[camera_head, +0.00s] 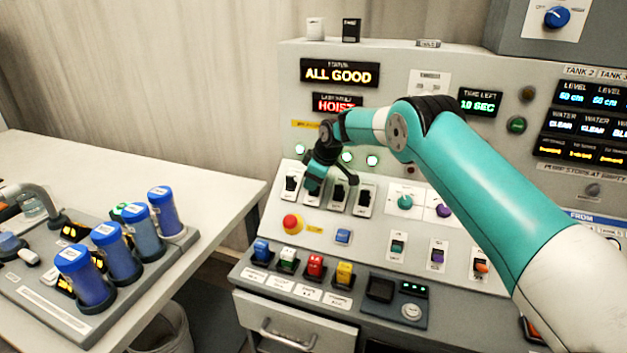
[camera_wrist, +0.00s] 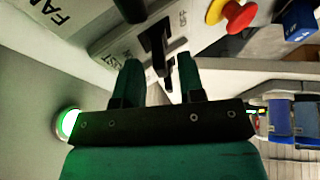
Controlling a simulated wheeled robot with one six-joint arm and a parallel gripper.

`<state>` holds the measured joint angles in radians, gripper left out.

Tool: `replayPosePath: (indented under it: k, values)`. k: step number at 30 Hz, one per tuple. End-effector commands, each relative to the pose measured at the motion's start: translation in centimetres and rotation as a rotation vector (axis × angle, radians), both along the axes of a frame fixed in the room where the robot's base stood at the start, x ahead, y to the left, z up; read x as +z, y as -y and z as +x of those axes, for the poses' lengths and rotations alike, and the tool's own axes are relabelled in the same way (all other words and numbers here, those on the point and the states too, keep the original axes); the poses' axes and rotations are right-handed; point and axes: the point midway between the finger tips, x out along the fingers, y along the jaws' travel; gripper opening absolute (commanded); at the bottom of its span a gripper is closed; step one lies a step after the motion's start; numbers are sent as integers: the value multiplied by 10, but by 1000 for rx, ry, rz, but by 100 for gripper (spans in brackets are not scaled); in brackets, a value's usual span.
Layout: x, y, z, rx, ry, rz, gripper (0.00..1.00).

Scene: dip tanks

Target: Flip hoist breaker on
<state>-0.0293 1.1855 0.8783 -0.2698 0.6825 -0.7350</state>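A row of black breaker levers on white plates sits on the sloped panel; the leftmost (camera_head: 290,184), one right of my gripper (camera_head: 339,194) and the rightmost (camera_head: 365,199) show. My gripper (camera_head: 318,182) is at this row and covers part of it. In the wrist view my gripper (camera_wrist: 159,66) is open, its two fingers apart, with a black lever (camera_wrist: 156,44) ahead of the gap. I cannot tell whether they touch.
Green lamps (camera_head: 372,160) glow above the breakers. A red fault display (camera_head: 337,103) reads HOIST, partly hidden by my arm; the status display (camera_head: 339,72) reads ALL GOOD. A red mushroom button (camera_head: 292,223) and blue button (camera_head: 343,236) lie below. Blue-capped canisters (camera_head: 121,252) stand left.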

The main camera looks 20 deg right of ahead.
Motion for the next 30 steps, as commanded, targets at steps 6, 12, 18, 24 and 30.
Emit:
replayPosePath:
  k: [6, 12, 18, 24, 30]
  values:
    - [0, 0, 0, 0, -1, 0, 37]
    - [9, 2, -4, -1, -1, 0, 37]
    - [46, 11, -18, -1, 2, 0, 37]
    - [94, 23, -36, -1, 4, 0, 37]
    - [133, 33, -52, -1, 2, 0, 37]
